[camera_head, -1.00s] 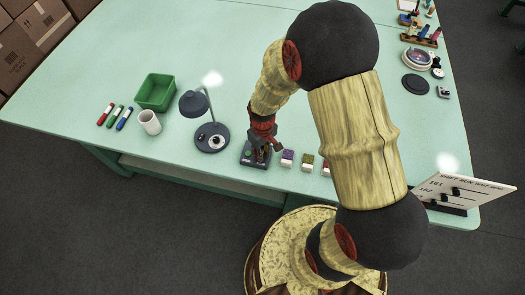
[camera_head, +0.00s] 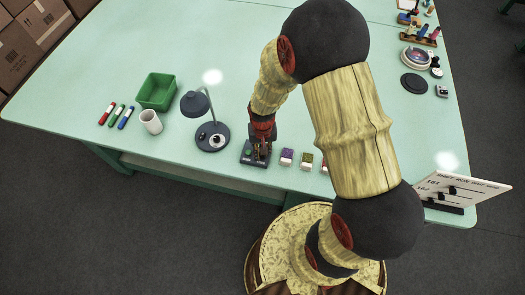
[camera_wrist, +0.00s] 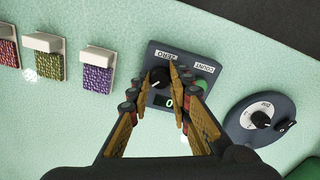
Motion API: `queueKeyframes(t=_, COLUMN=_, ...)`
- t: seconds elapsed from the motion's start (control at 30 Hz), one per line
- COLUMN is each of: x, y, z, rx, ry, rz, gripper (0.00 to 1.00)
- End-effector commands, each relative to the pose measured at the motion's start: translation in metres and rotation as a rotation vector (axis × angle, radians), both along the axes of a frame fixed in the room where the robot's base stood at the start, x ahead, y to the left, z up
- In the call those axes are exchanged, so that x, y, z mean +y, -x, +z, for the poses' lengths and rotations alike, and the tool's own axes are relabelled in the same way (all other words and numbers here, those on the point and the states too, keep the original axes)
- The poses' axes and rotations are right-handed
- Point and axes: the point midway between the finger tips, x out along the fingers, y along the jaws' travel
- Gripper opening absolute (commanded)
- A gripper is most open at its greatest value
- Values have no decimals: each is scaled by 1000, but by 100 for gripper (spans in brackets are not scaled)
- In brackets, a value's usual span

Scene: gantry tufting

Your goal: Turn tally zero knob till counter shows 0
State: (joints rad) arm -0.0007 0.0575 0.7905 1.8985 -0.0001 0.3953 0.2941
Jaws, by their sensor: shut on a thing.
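The tally counter (camera_wrist: 158,52) is a dark box near the table's front edge; it also shows in the head view (camera_head: 246,161). Its black zero knob (camera_wrist: 157,79) with a white pointer mark sits under the ZERO label. A green button (camera_wrist: 203,85) is under the COUNT label.
A desk lamp (camera_head: 212,137) with a dial on its base stands close by the counter. Purple (camera_head: 286,157), green (camera_head: 306,161) and red (camera_head: 326,165) blocks with white tops line the other side. A white cup (camera_head: 150,122), green bin (camera_head: 156,91) and markers (camera_head: 115,115) are farther left.

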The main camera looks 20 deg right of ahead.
Motion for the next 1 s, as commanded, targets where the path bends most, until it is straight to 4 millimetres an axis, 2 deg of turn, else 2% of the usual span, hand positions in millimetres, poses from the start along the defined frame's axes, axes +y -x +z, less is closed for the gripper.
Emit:
queueKeyframes(t=0.4, x=0, y=0, z=0, rx=0, ry=0, rz=-6, gripper=0)
queueKeyframes(t=0.43, x=0, y=0, z=0, rx=0, ry=0, rz=-6, gripper=21)
queueKeyframes(t=0.73, x=0, y=0, z=0, rx=0, ry=0, rz=-5, gripper=38)
queueKeyframes(t=1.0, x=0, y=0, z=0, rx=0, ry=0, rz=-5, gripper=39)
